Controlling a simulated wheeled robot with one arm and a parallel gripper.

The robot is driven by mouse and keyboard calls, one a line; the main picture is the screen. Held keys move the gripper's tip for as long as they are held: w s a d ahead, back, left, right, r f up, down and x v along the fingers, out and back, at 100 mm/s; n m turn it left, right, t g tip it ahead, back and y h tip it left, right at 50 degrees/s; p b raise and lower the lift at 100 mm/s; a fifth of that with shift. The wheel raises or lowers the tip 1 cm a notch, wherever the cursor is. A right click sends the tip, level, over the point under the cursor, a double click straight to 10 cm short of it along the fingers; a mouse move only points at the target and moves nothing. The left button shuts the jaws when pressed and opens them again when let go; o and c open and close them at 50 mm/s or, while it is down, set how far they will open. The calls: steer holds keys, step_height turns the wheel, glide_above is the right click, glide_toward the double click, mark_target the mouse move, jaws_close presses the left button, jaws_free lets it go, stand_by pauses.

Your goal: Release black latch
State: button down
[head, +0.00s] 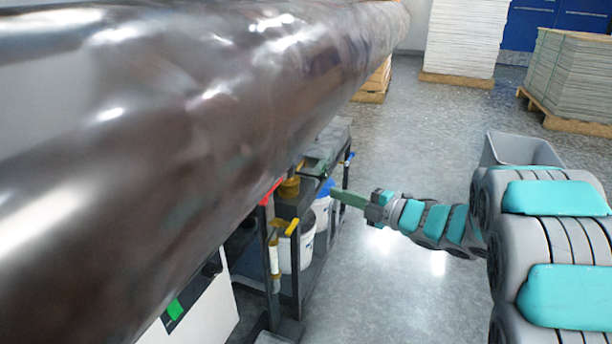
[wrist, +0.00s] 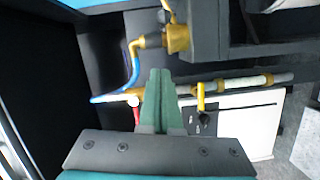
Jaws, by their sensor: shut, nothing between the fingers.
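My gripper (head: 334,192) has long green fingers. In the head view it reaches left toward a dark frame (head: 270,265) beside the large glossy roll (head: 200,90). In the wrist view the fingers (wrist: 160,74) are pressed together, with nothing between them. They point toward a brass fitting (wrist: 176,39) and a pipe with brass joints (wrist: 225,83). I cannot pick out the black latch for certain in either view. A small dark part (wrist: 206,118) sits on a white panel (wrist: 240,122), right of the fingers, but I cannot tell what it is.
A yellow handle (wrist: 201,95) and a blue hose (wrist: 128,82) lie close to the fingers. White buckets (head: 305,248) stand under the roll. A grey bin (head: 520,148) and stacked sheets (head: 575,75) are at right. Open floor (head: 400,300) lies below my arm.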

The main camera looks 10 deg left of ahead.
mark_target(298, 173)
steer(key=shift+s+a+g, duration=0.15)
steer(key=shift+a+g, duration=0.1)
steer(key=shift+g, duration=0.05)
steer(key=w+a, duration=0.2)
steer(key=a, duration=0.1)
steer(key=w+a, duration=0.2)
steer(key=a, duration=0.1)
steer(key=w+a+f, duration=0.1)
steer(key=w+a, duration=0.1)
steer(key=a, duration=0.1)
steer(key=shift+w, duration=0.25)
steer(key=shift+w+d+f, duration=0.15)
steer(key=shift+w, duration=0.45)
steer(key=shift+w+n+p, duration=0.15)
steer(key=shift+n+p, duration=0.15)
steer(key=shift+p, duration=0.2)
steer(key=shift+w+d+g, duration=0.1)
steer(key=shift+w+g, duration=0.1)
steer(key=shift+g, duration=0.1)
